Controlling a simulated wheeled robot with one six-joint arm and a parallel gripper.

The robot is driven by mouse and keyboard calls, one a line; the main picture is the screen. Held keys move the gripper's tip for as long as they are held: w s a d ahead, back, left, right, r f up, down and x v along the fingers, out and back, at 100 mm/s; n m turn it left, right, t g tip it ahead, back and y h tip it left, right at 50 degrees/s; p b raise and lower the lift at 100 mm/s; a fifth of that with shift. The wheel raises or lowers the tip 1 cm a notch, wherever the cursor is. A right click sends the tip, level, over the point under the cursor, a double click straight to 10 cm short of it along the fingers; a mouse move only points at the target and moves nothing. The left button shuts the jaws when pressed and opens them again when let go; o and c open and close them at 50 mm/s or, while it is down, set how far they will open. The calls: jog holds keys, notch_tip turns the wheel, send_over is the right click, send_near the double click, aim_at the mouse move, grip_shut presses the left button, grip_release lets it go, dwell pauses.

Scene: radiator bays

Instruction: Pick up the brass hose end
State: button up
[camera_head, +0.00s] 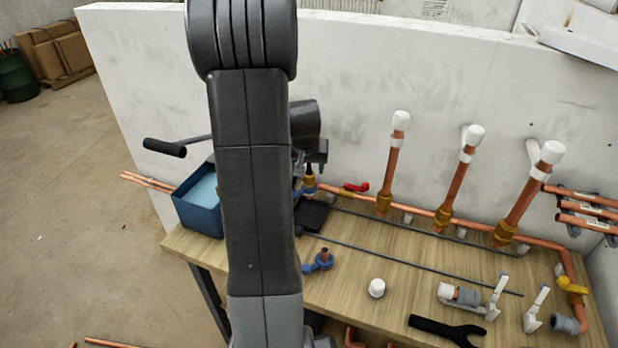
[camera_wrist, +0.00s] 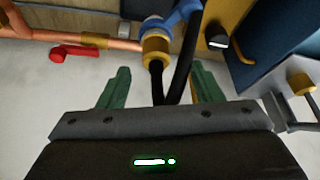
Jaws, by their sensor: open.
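The brass hose end (camera_wrist: 156,50) shows at the top centre of the wrist view, with a black hose (camera_wrist: 158,85) running from it toward my gripper. It adjoins a blue valve (camera_wrist: 180,14) at the copper pipe. In the head view the brass hose end (camera_head: 309,184) is small and partly covered by my arm. My gripper (camera_wrist: 158,72) is open, its green fingers on either side of the hose and just short of the brass. I see no finger touching either. In the head view my gripper (camera_head: 313,160) is over the back of the bench, mostly hidden.
A red lever (camera_head: 356,187) sits on the copper pipe (camera_head: 410,209) beside the fitting. A blue bin (camera_head: 196,215) stands at the bench's left end. Several capped risers stand along the white wall (camera_head: 345,80). A white cap (camera_head: 377,288) and a black wrench (camera_head: 447,330) lie in front.

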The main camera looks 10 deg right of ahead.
aim_at(309, 173)
jog(key=shift+d+p+x, duration=0.2)
jog(key=shift+p+x, duration=0.4)
jog(key=shift+x, duration=1.8)
jog(key=shift+s, duration=0.1)
jog(key=c, duration=0.9)
